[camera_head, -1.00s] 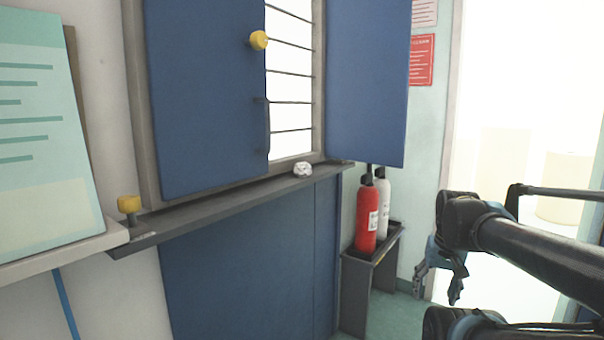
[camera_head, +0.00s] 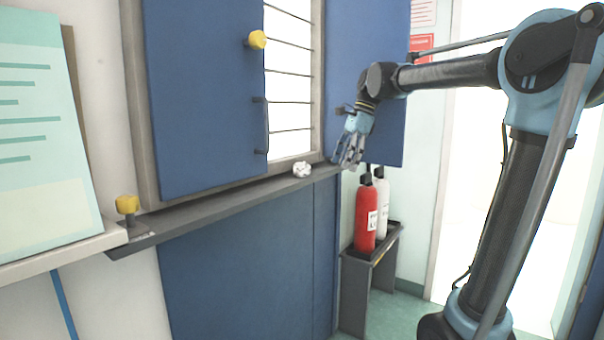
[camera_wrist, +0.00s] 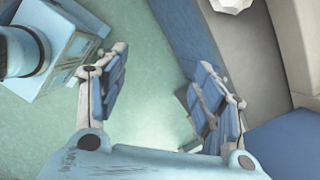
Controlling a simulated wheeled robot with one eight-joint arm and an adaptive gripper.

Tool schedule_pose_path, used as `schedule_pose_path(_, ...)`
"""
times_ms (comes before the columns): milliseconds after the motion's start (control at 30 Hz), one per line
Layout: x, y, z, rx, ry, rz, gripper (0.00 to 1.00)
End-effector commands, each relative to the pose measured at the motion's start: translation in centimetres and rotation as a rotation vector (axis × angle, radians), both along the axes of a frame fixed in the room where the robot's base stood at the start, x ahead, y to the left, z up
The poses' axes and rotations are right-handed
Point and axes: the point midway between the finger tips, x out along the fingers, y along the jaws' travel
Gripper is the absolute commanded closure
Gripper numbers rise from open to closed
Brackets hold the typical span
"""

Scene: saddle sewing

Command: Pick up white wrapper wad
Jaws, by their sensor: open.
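The white wrapper wad (camera_head: 302,169) is a small crumpled ball on the grey window ledge (camera_head: 225,204), near the ledge's right end. In the wrist view a pale faceted piece, which looks like the wad (camera_wrist: 231,4), is cut off by the top edge. My gripper (camera_head: 348,160) is just right of the wad in the head view, pointing down near the open right shutter, apart from the wad. In the wrist view my gripper (camera_wrist: 160,90) has its two blue-padded fingers wide apart with nothing between them but green floor.
A blue left shutter (camera_head: 205,95) with a yellow knob (camera_head: 257,40) stands behind the ledge. The right shutter (camera_head: 365,60) is swung open beside my gripper. Red (camera_head: 366,218) and white fire extinguishers (camera_head: 382,200) stand on a low grey stand below.

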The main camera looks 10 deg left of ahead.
Motion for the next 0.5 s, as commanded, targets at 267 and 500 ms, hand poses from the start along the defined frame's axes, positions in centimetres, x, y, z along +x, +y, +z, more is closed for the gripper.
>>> schedule_pose_path(267,2.6,7.6,3.7,0.0,0.152,-0.184,0.38)
schedule_pose_path(500,3.0,10.0,4.4,-0.006,0.203,-0.247,0.38)
